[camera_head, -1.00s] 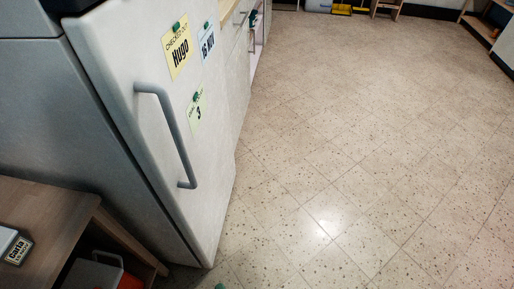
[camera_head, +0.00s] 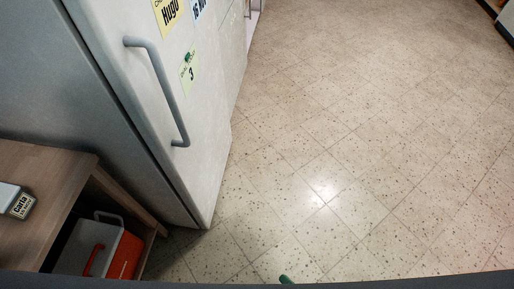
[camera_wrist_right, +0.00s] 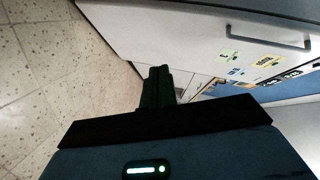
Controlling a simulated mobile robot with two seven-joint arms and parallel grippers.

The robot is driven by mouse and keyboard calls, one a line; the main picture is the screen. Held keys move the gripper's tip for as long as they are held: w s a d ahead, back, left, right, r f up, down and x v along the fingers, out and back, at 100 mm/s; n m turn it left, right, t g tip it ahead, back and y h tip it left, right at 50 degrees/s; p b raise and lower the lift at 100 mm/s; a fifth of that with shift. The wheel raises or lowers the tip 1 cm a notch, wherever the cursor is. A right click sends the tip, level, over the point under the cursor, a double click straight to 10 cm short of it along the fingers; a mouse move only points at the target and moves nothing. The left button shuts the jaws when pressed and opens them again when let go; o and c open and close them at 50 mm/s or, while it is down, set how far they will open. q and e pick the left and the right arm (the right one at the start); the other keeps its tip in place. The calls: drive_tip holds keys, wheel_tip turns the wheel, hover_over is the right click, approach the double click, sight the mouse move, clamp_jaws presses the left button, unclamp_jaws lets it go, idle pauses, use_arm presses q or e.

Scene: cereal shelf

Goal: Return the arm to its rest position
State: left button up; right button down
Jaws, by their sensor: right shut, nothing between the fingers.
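My right gripper (camera_head: 285,279) shows only as a small dark green tip at the bottom edge of the head view, over the floor. In the right wrist view its two dark green fingers (camera_wrist_right: 158,86) are together, with nothing between them. They point toward the gap beside a white fridge door, and the floor lies to the left. The rest of the right arm is hidden. My left gripper is not in view.
A white fridge (camera_head: 145,100) with a grey handle (camera_head: 163,92) and paper notes stands at the left. A wooden shelf unit (camera_head: 50,163) at lower left holds a grey and orange box (camera_head: 98,252) and a label "Carla" (camera_head: 22,205). The tiled floor (camera_head: 370,150) is clear.

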drive_tip(key=s+d+n+g+h, duration=0.35)
drive_tip(key=s+d+n, duration=0.35)
drive_tip(key=d, duration=0.4)
drive_tip(key=s+d+n+g+h, duration=0.2)
drive_tip(key=s+d+n+h, duration=0.4)
drive_tip(key=d, duration=0.5)
drive_tip(key=a+m+y, duration=0.1)
drive_tip(key=a+m, duration=0.4)
drive_tip(key=a, duration=0.5)
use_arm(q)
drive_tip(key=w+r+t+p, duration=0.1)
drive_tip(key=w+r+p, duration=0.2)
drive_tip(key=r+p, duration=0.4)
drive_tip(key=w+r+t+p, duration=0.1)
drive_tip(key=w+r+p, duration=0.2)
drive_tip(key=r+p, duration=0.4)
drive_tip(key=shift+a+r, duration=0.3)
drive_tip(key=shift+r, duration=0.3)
use_arm(e)
drive_tip(key=w+r+t, duration=0.1)
drive_tip(key=w+r, duration=0.2)
drive_tip(key=r, duration=0.4)
drive_tip(key=w+r+t, duration=0.2)
drive_tip(key=w+r, duration=0.1)
drive_tip(key=r, duration=0.5)
drive_tip(key=shift+w, duration=0.15)
